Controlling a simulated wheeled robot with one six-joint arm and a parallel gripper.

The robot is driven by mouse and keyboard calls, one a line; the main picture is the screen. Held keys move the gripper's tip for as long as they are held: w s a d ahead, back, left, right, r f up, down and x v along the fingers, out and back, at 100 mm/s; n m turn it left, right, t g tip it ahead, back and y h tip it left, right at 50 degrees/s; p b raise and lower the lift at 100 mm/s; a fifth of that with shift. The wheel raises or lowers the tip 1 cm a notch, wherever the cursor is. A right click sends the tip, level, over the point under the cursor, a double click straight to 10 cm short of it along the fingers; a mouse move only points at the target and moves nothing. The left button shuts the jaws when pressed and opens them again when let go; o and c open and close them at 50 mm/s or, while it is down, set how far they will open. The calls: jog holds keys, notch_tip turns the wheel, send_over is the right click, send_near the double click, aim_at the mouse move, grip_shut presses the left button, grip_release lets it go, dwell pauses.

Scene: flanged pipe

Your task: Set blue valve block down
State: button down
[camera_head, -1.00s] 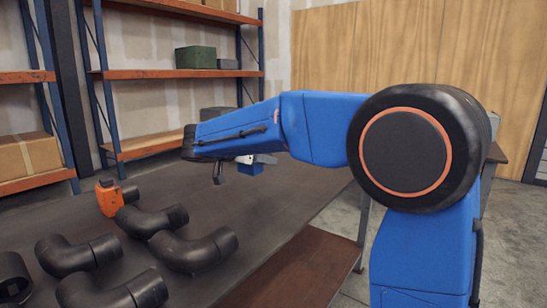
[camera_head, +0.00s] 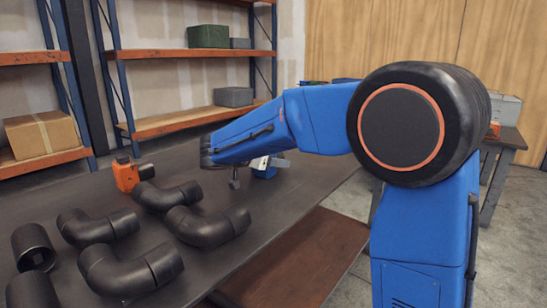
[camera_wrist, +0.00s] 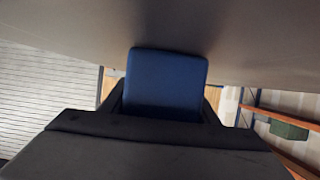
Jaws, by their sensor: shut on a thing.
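The blue valve block (camera_head: 264,173) is low over the dark table (camera_head: 310,190), near its right edge and beyond the black pipe elbows. My gripper (camera_head: 262,163) is shut on it, mostly hidden behind my blue forearm in the head view. In the wrist view the blue block (camera_wrist: 165,82) sticks out between the dark fingers of my gripper (camera_wrist: 165,108), with the table surface (camera_wrist: 240,35) filling the top. I cannot tell whether the block touches the table.
Several black pipe elbows (camera_head: 205,227) lie on the table at the near left. An orange valve block (camera_head: 126,175) stands behind them. A lower brown shelf (camera_head: 300,258) runs below the table's right edge. Shelves with a cardboard box (camera_head: 40,134) and a green box (camera_head: 208,36) stand behind.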

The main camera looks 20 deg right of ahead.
aim_at(260, 176)
jog(key=c, duration=0.7)
grip_release()
jog(key=shift+s+a+r, duration=0.1)
jog(key=shift+a, duration=0.05)
jog(key=shift+v, duration=3.55)
